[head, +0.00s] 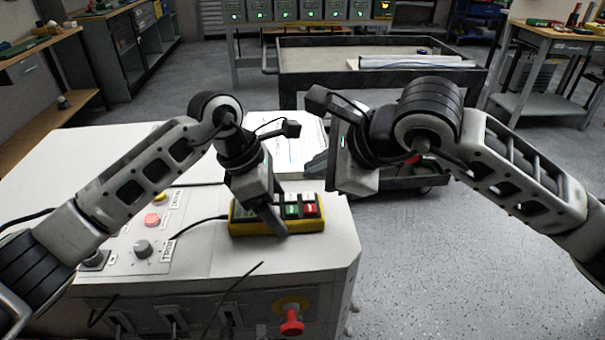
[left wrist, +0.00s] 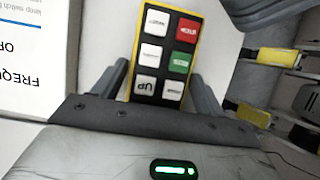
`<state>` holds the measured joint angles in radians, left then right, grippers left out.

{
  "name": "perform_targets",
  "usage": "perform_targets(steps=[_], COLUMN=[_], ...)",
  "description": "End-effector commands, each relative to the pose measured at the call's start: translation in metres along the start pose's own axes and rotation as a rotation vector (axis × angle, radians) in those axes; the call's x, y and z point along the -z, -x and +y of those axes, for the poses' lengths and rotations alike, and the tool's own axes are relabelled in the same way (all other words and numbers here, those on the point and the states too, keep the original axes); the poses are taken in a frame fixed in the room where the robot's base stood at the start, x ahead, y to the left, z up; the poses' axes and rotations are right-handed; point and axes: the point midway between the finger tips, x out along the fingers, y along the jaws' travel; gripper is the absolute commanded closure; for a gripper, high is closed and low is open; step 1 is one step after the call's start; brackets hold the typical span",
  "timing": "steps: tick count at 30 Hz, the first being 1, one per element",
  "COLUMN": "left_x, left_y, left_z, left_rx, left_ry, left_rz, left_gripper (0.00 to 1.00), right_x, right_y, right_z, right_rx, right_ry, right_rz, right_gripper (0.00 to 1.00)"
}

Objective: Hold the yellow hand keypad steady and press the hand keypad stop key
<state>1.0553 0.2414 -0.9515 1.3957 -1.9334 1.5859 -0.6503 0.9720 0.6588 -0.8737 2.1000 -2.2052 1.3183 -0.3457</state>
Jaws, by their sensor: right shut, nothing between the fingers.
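The yellow hand keypad (head: 246,229) lies face up on the white cabinet top, its cable leaving on the left. In the left wrist view, the keypad (left wrist: 180,87) shows a red key (left wrist: 186,29), a green key (left wrist: 179,60) and several white keys. My left gripper (head: 277,228) reaches down over the keypad; in the wrist view its fingers (left wrist: 160,71) lie along both long sides, close against the edges. The left gripper hides part of the keypad in the head view. My right gripper (head: 316,165) is shut and empty, above and right of the keypad, apart from it.
The cabinet top (head: 75,160) carries a pink button (head: 152,219) and a dark knob (head: 142,248) left of the keypad. A red emergency knob (head: 291,323) juts from its front. A printed sheet (head: 287,152) lies behind. A grey cart (head: 300,75) stands at the back; floor is clear at right.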

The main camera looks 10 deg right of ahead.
Motion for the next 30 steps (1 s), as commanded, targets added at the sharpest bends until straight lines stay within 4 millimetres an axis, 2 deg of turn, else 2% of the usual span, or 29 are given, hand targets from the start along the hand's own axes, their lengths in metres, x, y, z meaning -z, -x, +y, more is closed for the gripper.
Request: perform_targets(steps=[2, 10, 13, 17, 24, 30], left_x=[-0.001, 0.000, 0.000, 0.000, 0.000, 0.000], left_y=[0.001, 0.001, 0.007, 0.028, 0.080, 0.110], left_z=[0.000, 0.000, 0.001, 0.001, 0.001, 0.001], left_rx=[-0.001, 0.000, -0.002, -0.005, -0.005, -0.003], left_ry=[-0.001, 0.000, -0.001, -0.002, -0.001, 0.000], left_rz=[-0.001, 0.000, 0.000, 0.001, 0.001, 0.000], left_gripper=[0.09, 0.09, 0.09, 0.09, 0.09, 0.09], right_x=[0.000, 0.000, 0.000, 0.000, 0.000, 0.000], right_y=[0.000, 0.000, 0.000, 0.000, 0.000, 0.000], right_z=[0.000, 0.000, 0.000, 0.000, 0.000, 0.000], right_rx=[0.000, 0.000, 0.000, 0.000, 0.000, 0.000], right_ry=[0.000, 0.000, 0.000, 0.000, 0.000, 0.000], right_rz=[0.000, 0.000, 0.000, 0.000, 0.000, 0.000], right_gripper=[1.00, 1.00, 1.00, 1.00, 1.00, 1.00])
